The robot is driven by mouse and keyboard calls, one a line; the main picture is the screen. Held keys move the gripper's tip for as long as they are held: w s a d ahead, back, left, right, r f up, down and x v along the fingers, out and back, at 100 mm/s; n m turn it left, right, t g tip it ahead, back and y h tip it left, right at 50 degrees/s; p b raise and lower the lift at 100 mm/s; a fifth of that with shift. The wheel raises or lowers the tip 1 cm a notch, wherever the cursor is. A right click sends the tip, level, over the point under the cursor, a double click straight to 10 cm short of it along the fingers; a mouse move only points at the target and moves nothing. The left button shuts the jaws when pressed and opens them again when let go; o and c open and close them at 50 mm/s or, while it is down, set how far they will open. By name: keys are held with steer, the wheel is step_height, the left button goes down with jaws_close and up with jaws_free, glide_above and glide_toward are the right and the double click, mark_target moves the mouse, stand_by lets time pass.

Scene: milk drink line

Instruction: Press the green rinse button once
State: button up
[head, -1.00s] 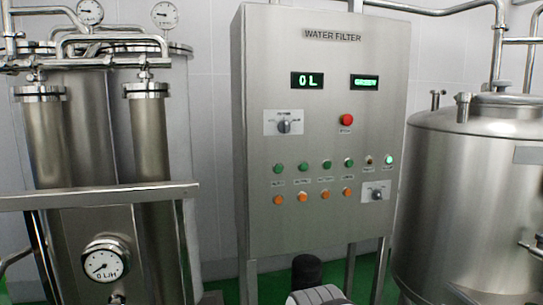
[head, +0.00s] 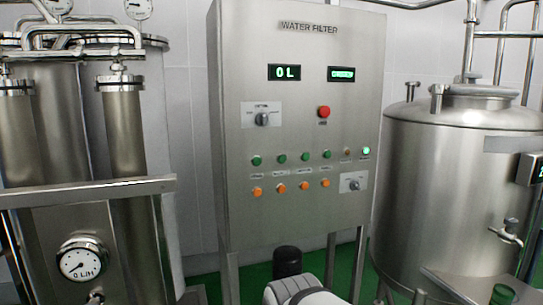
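The water filter panel (head: 300,90) is a steel cabinet standing upright in the middle of the head view. A row of several green buttons (head: 282,158) runs across it, the leftmost (head: 257,160) and the rightmost (head: 327,154) included. The labels under them are too small to read, so I cannot tell which is rinse. A bright green lit spot (head: 367,150) is at the row's right end. A pale part of my arm shows at the bottom edge, below the panel. My gripper's fingers are not in view.
Orange buttons (head: 281,188) sit below the green ones. Steel filter columns with a rail (head: 90,190) stand left; a steel tank (head: 450,180) stands right.

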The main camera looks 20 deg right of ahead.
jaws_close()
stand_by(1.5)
